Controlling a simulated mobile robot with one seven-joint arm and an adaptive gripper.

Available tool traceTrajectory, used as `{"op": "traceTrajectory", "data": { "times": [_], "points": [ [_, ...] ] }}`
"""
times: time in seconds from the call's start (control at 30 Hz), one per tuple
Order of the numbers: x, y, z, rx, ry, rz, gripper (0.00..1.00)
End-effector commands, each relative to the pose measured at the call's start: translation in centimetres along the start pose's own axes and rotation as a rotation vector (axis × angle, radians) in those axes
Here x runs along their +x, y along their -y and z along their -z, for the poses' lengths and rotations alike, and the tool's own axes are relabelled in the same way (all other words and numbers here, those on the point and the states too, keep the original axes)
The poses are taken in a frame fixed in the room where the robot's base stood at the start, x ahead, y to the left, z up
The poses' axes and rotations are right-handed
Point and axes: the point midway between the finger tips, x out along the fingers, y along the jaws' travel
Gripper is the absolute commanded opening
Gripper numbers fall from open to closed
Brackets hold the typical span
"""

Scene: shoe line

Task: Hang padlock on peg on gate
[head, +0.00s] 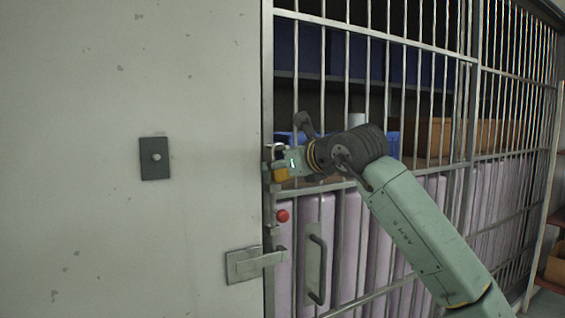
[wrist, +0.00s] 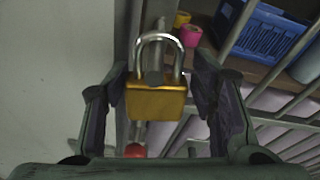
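The padlock (wrist: 157,103) has a gold body and a silver shackle, and is upright in the wrist view. A dark peg end (wrist: 154,78) shows inside the shackle, so the padlock appears to hang on it. My gripper (wrist: 160,88) is open, with one finger on each side of the padlock body. A gap shows at the right finger; contact at the left is hard to tell. In the head view the gold padlock (head: 281,175) shows small at the post edge of the barred gate (head: 374,180), below my gripper (head: 279,164). The peg is not clear there.
A red knob (head: 283,215) sits on the gate post below the padlock. A latch (head: 255,263) and an upright handle (head: 317,268) are lower down. A dark plate with a round stud (head: 155,158) is on the pale wall. Shelves with a blue crate (wrist: 262,38) stand behind the bars.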

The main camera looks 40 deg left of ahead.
Motion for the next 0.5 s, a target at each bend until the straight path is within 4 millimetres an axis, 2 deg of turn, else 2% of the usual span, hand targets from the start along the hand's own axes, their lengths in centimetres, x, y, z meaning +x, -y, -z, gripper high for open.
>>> {"op": "traceTrajectory", "data": {
  "times": [0.17,0.5],
  "points": [
    [0.01,-0.13,0.01,-0.001,0.0,-0.003,0.67],
    [0.04,-0.14,0.08,0.0,-0.002,-0.003,0.67]
  ]
}}
